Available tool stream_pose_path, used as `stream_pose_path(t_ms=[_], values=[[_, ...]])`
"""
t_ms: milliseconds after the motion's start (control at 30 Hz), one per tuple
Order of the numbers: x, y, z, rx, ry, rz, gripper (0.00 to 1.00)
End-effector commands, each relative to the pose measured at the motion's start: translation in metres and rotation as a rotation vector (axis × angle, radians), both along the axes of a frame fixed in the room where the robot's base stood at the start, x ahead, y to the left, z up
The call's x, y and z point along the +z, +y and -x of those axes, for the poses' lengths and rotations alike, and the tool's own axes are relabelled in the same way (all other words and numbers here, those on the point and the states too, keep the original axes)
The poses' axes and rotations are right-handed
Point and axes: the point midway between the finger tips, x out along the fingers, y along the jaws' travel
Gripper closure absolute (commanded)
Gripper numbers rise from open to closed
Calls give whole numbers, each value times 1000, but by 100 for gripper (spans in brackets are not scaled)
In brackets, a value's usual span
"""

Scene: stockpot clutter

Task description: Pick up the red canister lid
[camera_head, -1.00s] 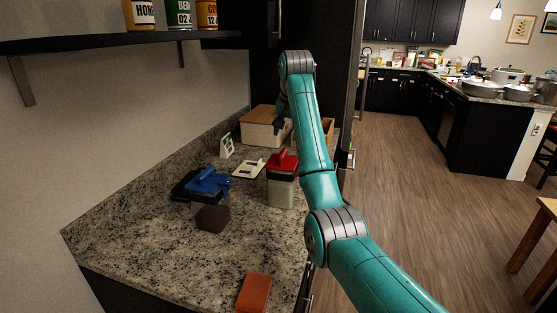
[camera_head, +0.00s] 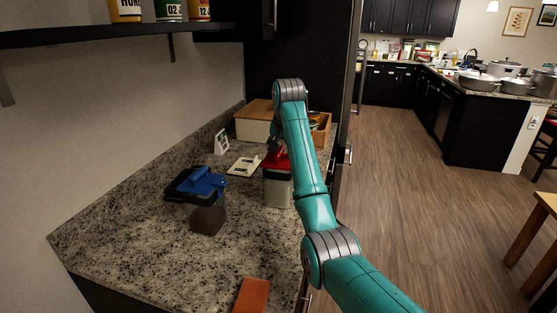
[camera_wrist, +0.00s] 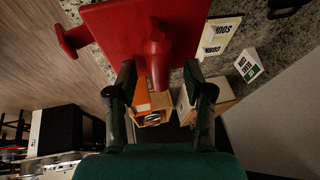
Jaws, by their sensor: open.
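The red lid (camera_head: 271,163) sits on the pale, clear-sided canister (camera_head: 278,190) on the granite counter, near its right edge. In the wrist view the lid (camera_wrist: 112,28) is a large red square with a raised handle (camera_wrist: 157,52) and a red tab at its left. My gripper (camera_wrist: 160,75) is open, with one finger on each side of the handle's near end. I cannot tell whether the fingers touch it. In the head view my gripper (camera_head: 274,146) is just above and behind the lid, partly hidden by my arm.
A blue-topped container (camera_head: 203,182) and a dark brown block (camera_head: 208,220) stand to the left. A wooden box (camera_head: 257,122) and an open crate (camera_head: 322,130) are at the back. An orange block (camera_head: 252,296) is in front.

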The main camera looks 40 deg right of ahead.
Motion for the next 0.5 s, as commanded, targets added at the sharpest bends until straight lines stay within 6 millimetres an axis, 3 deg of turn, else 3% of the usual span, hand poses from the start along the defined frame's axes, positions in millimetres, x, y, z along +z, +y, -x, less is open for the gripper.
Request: stream_pose_path(t_ms=[67,267,500], values=[[0,0,0,0,0,0,51],[0,0,0,0,1,-1,100],[0,0,0,0,1,-1,100]])
